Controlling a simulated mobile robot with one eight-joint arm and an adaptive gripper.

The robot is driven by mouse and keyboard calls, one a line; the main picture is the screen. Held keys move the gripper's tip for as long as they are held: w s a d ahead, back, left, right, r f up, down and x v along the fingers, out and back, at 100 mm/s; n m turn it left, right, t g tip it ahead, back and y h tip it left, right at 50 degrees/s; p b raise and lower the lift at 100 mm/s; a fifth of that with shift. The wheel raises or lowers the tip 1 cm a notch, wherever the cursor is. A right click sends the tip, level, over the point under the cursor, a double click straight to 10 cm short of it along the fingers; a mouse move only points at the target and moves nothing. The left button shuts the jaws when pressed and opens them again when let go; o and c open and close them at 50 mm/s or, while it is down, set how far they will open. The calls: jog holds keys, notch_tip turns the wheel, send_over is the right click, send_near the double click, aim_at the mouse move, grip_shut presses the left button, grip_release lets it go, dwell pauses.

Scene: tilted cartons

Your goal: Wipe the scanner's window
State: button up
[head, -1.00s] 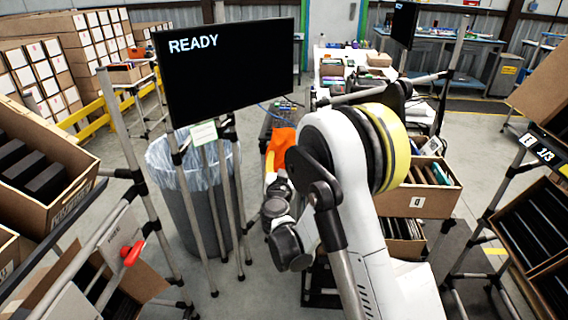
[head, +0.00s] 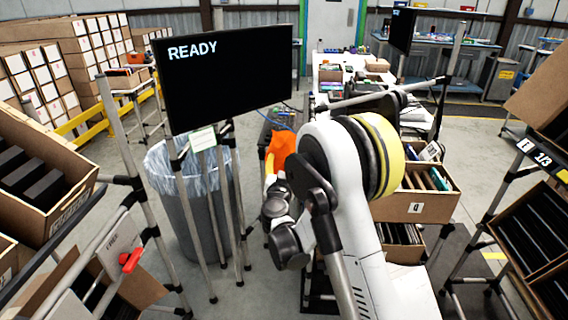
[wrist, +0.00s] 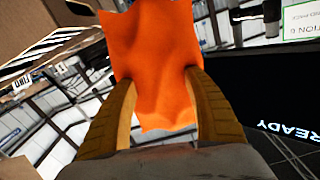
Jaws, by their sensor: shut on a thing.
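My gripper (wrist: 160,100) is shut on an orange cloth (wrist: 155,45), with one tan ribbed finger on each side of it. The cloth stands up beyond the fingers and hangs down between them. In the head view the cloth (head: 281,149) shows left of my white arm, to the right of the lined bin. The fingers are mostly hidden there behind my arm links. I cannot make out the scanner or its window in either view.
A black screen reading READY (head: 225,85) stands on poles in front of a grey lined bin (head: 190,205); the screen also fills the right of the wrist view (wrist: 270,95). Cartons on tilted racks flank me at left (head: 75,185) and right (head: 515,260). A carton (head: 440,208) stands right of my arm.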

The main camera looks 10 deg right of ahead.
jog(key=shift+x, duration=0.95)
jog(key=d, duration=0.2)
jog(key=s+d+b, duration=0.1)
jog(key=shift+s+d, duration=0.1)
jog(key=shift+d, duration=0.3)
jog(key=shift+w+a+r+b, duration=0.1)
jog(key=shift+w+a+b, duration=0.2)
jog(key=shift+a, duration=0.65)
jog(key=shift+w+a+b, duration=0.2)
jog(key=shift+w+a, duration=0.25)
jog(key=shift+a, duration=0.55)
jog(key=shift+s+a, duration=0.15)
jog(key=shift+s, duration=0.2)
jog(key=shift+c, duration=1)
jog(key=shift+b+v, duration=0.55)
jog(key=shift+v, duration=2)
